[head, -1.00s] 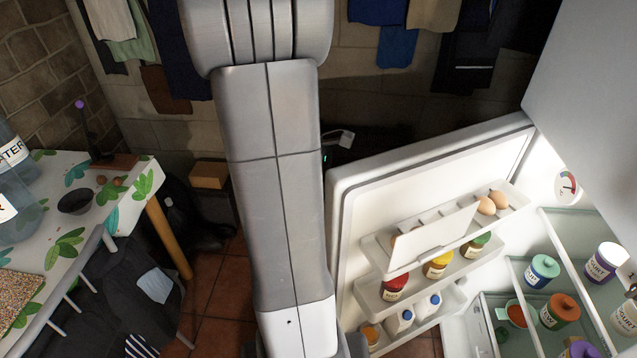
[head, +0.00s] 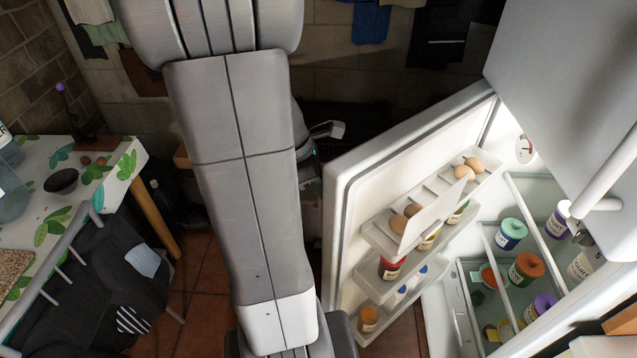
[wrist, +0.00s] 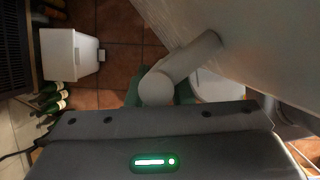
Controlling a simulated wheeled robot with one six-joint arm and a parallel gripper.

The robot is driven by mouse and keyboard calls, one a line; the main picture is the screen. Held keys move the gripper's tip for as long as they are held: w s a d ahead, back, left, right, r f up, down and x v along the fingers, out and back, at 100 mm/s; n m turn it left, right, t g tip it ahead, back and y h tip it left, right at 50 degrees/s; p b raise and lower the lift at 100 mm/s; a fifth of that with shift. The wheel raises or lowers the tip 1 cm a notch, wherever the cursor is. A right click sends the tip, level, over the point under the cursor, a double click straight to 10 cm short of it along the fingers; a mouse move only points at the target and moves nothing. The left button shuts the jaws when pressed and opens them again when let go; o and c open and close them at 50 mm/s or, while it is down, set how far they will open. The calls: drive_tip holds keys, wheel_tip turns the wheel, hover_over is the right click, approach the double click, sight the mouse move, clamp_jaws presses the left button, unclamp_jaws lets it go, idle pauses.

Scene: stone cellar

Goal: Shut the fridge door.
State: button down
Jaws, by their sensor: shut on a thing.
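The fridge door (head: 345,215) stands open in the head view, its inner side with the racks facing the fridge interior (head: 545,240). The door's outer face (wrist: 255,55) fills the upper right of the wrist view. A round white handle (wrist: 190,64) sticks out along that face. My gripper (wrist: 158,92) is shut on the handle, with green finger pads showing on either side of it.
Door racks hold eggs (head: 473,164), jars and bottles; tubs (head: 511,234) stand on the fridge shelves. A leaf-patterned table (head: 105,170) and dark chair (head: 110,260) are at left. The wrist view shows a white bin (wrist: 70,53) and green bottles (wrist: 50,98) on the floor.

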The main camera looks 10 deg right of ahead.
drive_tip(key=c, duration=1.3)
unclamp_jaws()
drive_tip(key=shift+r, duration=0.1)
drive_tip(key=p+v, duration=0.1)
drive_tip(key=v, duration=1.2)
drive_tip(key=shift+a+r, duration=0.2)
drive_tip(key=shift+r, duration=0.1)
drive_tip(key=shift+w, duration=0.1)
drive_tip(key=b+x, duration=0.1)
drive_tip(key=x, duration=1.3)
drive_tip(key=shift+r, duration=0.1)
